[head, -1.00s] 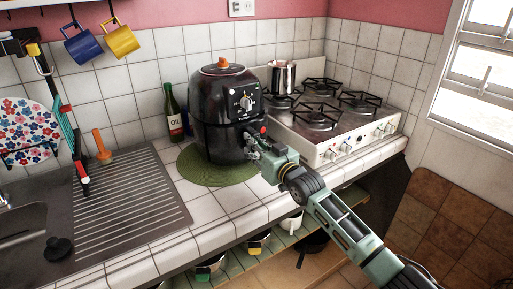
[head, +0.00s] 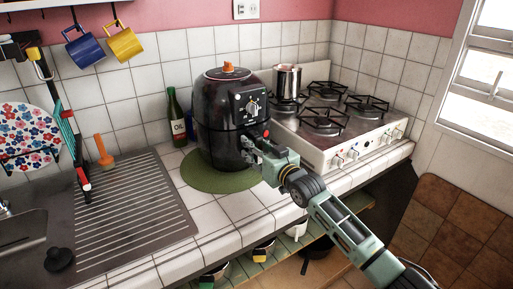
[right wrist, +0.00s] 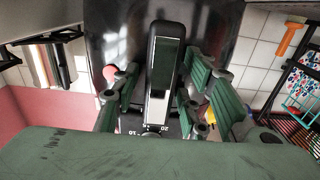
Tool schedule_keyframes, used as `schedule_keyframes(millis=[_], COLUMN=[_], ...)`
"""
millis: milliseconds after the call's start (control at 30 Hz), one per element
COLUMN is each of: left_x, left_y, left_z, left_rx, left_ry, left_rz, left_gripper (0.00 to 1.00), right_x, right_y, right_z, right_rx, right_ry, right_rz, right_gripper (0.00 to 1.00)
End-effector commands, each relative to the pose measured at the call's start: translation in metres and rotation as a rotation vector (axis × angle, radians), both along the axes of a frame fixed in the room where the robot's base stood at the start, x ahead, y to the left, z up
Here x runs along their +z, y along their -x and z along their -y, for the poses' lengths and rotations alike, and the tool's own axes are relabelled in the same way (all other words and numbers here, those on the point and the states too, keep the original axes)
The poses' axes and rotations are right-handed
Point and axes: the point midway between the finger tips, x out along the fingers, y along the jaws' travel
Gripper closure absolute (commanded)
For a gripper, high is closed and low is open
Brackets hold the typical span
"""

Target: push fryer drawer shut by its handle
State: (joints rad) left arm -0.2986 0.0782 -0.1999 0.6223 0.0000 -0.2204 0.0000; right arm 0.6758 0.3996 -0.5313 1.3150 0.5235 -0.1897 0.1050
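The black air fryer (head: 217,137) stands upright on a round green mat (head: 203,183) on the tiled counter. My right gripper (head: 250,143) is at the front of the fryer, below its dial panel, and hides the handle in the head view. In the right wrist view the dark drawer handle (right wrist: 164,70) lies between the two green fingers of this gripper (right wrist: 163,95). The fingers are spread, one on each side of it. Whether either touches it I cannot tell. Any drawer gap is too small or hidden to judge. My left gripper is not in view.
A stove (head: 320,152) with a metal pot (head: 287,82) stands right of the fryer. A green oil bottle (head: 177,120) is behind it on the left. A ridged drainboard (head: 140,210) lies further left. Bare counter tiles lie in front of the mat.

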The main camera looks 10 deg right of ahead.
Motion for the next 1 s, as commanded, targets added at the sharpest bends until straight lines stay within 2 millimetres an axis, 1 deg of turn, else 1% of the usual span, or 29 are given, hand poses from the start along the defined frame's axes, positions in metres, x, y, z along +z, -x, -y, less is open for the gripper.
schedule_keyframes(millis=[33, 133, 167, 267, 367, 467, 800, 900, 1000], left_x=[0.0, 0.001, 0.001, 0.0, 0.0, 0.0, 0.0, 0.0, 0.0], left_y=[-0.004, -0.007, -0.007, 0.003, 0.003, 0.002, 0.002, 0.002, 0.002], left_z=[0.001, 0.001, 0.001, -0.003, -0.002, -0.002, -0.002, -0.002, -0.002], left_rx=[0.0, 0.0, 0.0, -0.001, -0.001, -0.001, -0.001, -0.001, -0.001], left_ry=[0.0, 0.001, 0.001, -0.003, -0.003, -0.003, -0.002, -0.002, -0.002], left_rz=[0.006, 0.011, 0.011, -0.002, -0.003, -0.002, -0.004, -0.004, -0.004], left_gripper=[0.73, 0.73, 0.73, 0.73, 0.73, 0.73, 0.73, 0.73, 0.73], right_x=[0.0, -0.001, -0.001, -0.002, -0.003, -0.003, -0.002, -0.002, -0.002], right_y=[0.0, 0.0, 0.0, 0.001, 0.007, 0.019, 0.083, 0.098, 0.107], right_z=[0.0, 0.0, 0.0, 0.0, 0.002, 0.007, 0.03, 0.035, 0.039], right_rx=[0.0, 0.0, 0.0, 0.0, 0.001, 0.001, 0.001, 0.001, 0.001], right_ry=[0.0, 0.001, 0.001, 0.001, 0.001, 0.001, 0.002, 0.001, 0.001], right_rz=[-0.001, -0.002, -0.002, -0.003, -0.003, -0.003, -0.002, -0.002, -0.002], right_gripper=[0.59, 0.59, 0.59, 0.59, 0.59, 0.59, 0.59, 0.59, 0.59])
